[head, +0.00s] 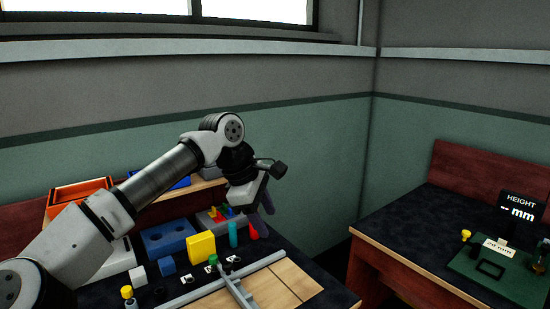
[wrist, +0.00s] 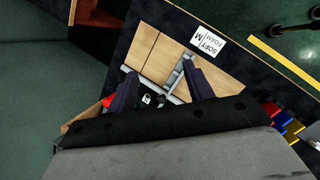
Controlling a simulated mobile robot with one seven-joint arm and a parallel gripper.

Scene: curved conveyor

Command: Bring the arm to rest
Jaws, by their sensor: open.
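My gripper (head: 262,212) hangs above the far right part of the left workbench in the head view, with its dark fingers pointing down. My arm reaches across the bench from the lower left and is bent at the elbow. In the wrist view my gripper (wrist: 162,82) shows its two dark fingers spread well apart. No object shows held between the fingers. Beyond them lie the light wooden boards (wrist: 165,55) and a grey bar on the bench, which partly hide behind the fingers.
A yellow block (head: 201,247), a blue block with holes (head: 167,238), a teal cylinder (head: 233,234) and a red piece (head: 253,231) stand near my gripper. An orange tray (head: 82,190) is behind my arm. Another bench (head: 420,240) with a height display (head: 520,206) stands right, across a gap.

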